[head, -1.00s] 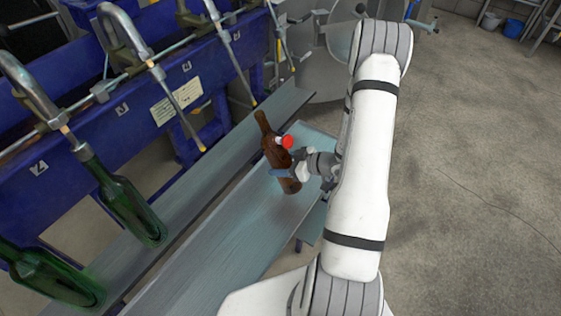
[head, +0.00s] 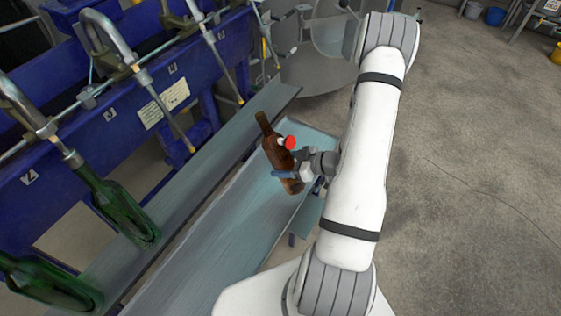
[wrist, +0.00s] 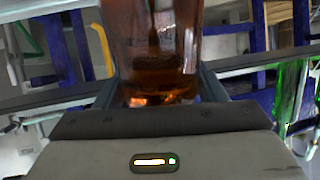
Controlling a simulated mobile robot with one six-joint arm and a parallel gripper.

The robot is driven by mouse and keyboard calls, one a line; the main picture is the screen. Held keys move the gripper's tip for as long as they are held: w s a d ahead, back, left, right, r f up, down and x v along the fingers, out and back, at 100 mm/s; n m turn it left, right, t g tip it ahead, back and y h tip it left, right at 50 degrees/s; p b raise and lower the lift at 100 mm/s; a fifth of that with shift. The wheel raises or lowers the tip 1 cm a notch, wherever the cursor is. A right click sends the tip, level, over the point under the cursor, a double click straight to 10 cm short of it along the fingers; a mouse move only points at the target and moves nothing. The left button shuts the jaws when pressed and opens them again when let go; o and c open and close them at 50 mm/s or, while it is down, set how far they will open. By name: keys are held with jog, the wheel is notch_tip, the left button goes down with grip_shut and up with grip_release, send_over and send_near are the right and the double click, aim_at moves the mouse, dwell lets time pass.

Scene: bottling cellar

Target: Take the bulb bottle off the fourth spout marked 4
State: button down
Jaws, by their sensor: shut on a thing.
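The brown bottle (head: 275,150) is upright with a slight tilt, above the blue-grey bench. Its mouth is free, and it stands apart from the spouts. My gripper (head: 290,174) is shut on its lower body from the right. In the wrist view the amber glass of the bottle (wrist: 160,45) fills the space between the jaws; its neck is out of that picture. A plate marked 4 (head: 172,69) is on the blue machine. The bare spout tubes near it, one ending at a tip (head: 240,101), carry no bottle.
Two green bottles stand at the left, one (head: 125,215) on a spout and one (head: 50,285) at the picture's edge. The bench (head: 205,255) is clear in front of the spouts. Another bare spout (head: 190,148) hangs left of the brown bottle. Open floor lies right.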

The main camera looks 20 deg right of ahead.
jog(key=shift+s+p+v, duration=0.2)
jog(key=shift+p+v, duration=0.25)
jog(key=shift+v, duration=0.8)
jog(key=shift+a, duration=0.15)
jog(key=shift+f, duration=0.1)
